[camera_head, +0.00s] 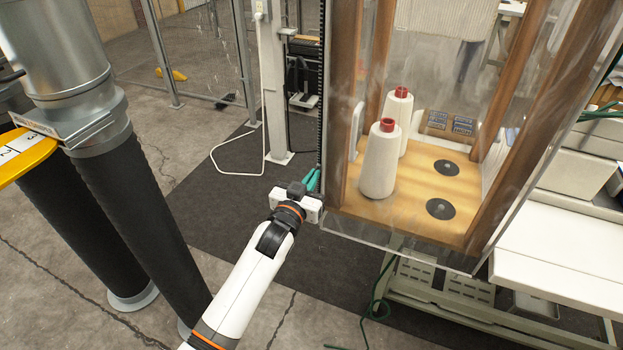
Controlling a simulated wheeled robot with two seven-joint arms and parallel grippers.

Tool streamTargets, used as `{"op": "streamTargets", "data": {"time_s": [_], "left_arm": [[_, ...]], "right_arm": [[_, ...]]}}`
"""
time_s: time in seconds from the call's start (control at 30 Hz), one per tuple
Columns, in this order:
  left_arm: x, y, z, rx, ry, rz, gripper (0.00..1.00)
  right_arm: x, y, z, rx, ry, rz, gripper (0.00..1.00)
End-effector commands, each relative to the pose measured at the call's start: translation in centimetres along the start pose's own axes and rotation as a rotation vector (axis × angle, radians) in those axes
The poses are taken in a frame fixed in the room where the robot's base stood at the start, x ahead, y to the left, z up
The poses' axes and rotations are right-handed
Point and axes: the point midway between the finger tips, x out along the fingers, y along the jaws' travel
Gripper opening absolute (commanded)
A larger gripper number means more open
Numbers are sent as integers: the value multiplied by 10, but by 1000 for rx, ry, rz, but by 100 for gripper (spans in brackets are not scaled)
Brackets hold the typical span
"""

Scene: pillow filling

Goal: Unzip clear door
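The clear door (420,236) is a transparent sheet over the front of a wooden cabinet. A black toothed zip strip (321,90) runs up its left edge. My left gripper (308,186) is at the lower end of this strip, by the door's bottom left corner. Its fingers point away from me and are mostly hidden behind its white body. I cannot tell whether they touch the zip or hold a pull. My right gripper is not in view.
Two white thread cones (379,165) with red tops stand on the cabinet's wooden shelf (420,205). A metal machine with black hoses (130,190) stands at the left. A white table (555,245) is at the right. The dark floor mat (225,210) left of the cabinet is mostly clear.

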Motion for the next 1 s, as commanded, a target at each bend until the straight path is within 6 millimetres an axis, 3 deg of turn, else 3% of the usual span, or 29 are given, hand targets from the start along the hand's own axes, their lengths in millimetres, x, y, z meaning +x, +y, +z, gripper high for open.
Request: {"op": "streamTargets", "data": {"time_s": [0.73, 0.87, 1.0], "left_arm": [[0, 0, -2, 0, 0, 0, 0], [0, 0, -13, -1, 0, 0, 0], [0, 0, -40, 0, 2, 0, 0]], "right_arm": [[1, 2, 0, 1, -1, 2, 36], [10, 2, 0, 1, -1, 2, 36], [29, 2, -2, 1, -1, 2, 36]]}}
